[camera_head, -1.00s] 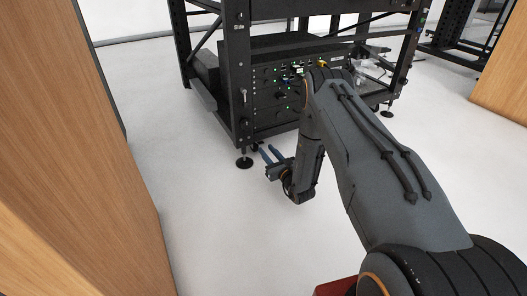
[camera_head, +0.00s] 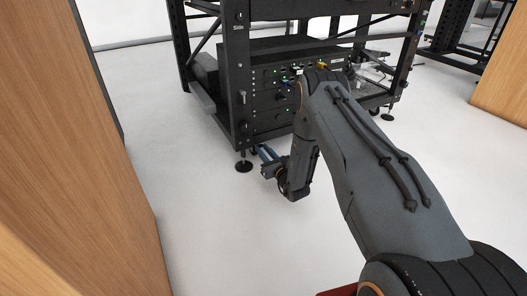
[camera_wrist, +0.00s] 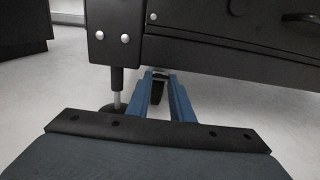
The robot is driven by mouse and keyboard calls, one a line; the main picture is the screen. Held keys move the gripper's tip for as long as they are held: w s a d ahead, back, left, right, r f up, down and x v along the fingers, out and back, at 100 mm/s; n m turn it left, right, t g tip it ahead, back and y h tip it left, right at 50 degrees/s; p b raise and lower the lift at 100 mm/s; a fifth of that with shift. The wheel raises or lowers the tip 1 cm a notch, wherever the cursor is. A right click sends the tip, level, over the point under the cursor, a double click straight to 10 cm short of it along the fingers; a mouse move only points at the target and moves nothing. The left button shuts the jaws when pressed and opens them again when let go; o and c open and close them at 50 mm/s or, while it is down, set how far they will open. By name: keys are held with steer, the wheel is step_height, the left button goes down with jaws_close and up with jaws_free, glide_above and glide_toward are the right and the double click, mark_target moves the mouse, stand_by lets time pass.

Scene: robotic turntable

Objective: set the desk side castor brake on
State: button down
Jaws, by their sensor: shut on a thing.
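The black rack (camera_head: 241,70) stands on the floor, and a small dark castor (camera_wrist: 157,92) is under its lower edge, seen between my blue fingers in the wrist view. My gripper (camera_head: 264,151) is low at the rack's near corner, just right of the levelling foot. In the wrist view my gripper (camera_wrist: 161,74) reaches under the rack's bottom panel, its fingertips close together at the castor. It is shut on what appears to be the castor brake. The brake tab itself is too small and hidden to make out, so its position cannot be told.
A levelling foot (camera_head: 243,166) on a thin post stands close left of my gripper; it also shows in the wrist view (camera_wrist: 117,97). The rack's bottom panel (camera_wrist: 225,55) is close above the fingers. A wooden panel (camera_head: 95,150) stands at left. The floor between is clear.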

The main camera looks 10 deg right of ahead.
steer(key=shift+f+t, duration=0.45)
steer(key=shift+t, duration=0.15)
steer(key=c, duration=1.8)
jaws_free()
steer(key=shift+c, duration=0.2)
steer(key=shift+s, duration=0.15)
steer(key=shift+p+v, duration=2.35)
steer(key=shift+v, duration=1.45)
